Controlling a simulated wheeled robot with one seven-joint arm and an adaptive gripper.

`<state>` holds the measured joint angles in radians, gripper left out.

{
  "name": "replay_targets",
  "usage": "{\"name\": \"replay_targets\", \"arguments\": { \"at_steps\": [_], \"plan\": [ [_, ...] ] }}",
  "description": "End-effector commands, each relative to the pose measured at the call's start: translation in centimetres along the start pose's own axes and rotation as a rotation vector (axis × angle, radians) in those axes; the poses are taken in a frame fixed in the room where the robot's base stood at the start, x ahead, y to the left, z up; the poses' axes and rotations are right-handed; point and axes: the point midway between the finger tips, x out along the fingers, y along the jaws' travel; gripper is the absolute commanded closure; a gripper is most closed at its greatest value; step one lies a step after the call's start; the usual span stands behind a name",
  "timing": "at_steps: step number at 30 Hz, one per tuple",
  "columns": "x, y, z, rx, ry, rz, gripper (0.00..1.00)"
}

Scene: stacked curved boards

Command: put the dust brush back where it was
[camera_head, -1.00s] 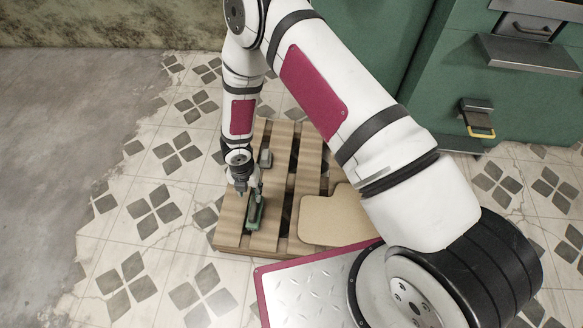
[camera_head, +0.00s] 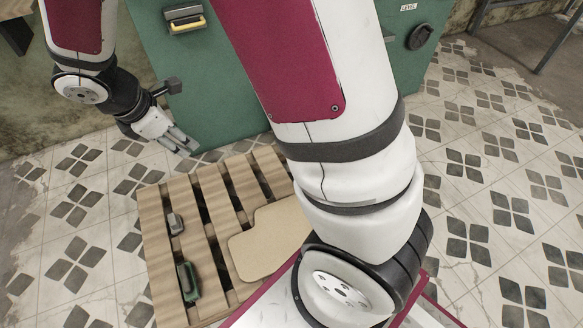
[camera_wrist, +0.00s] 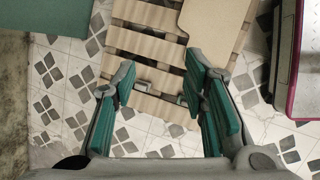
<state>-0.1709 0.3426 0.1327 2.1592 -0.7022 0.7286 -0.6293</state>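A dark green, long block-like thing, which looks like the dust brush (camera_head: 188,282), lies on the front left slats of the wooden pallet (camera_head: 157,250). A smaller grey block (camera_head: 175,223) lies behind it on the same pallet. I cannot make out bristles on either. In the wrist view the grey block (camera_wrist: 141,86) and a bit of the green thing (camera_wrist: 181,100) show between and beside my fingers, well below them. My gripper (camera_head: 182,144) is raised behind the pallet, apart from both. Its teal-padded fingers (camera_wrist: 162,92) are spread open with nothing between them.
A tan board with rounded corners (camera_head: 265,240) lies on the pallet's right part. A green cabinet (camera_head: 225,75) with a yellow-edged handle (camera_head: 185,19) stands behind my gripper. My arm hides the pallet's right side. Tiled floor left of the pallet is clear.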

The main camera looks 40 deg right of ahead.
Motion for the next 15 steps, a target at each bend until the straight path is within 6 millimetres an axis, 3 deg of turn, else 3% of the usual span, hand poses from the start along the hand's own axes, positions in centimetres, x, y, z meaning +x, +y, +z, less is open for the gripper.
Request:
{"name": "replay_targets", "arguments": {
  "at_steps": [1,6,12,15],
  "plan": [
    [-2.0,-0.8,2.1,0.099,-0.008,-0.001,0.6],
    [-7.1,-5.1,7.4,0.424,-0.024,-0.044,0.6],
    [-11.8,-11.8,11.6,0.791,-0.006,-0.117,0.6],
    [-13.7,-15.6,12.6,0.963,0.017,-0.165,0.6]
  ]
}}
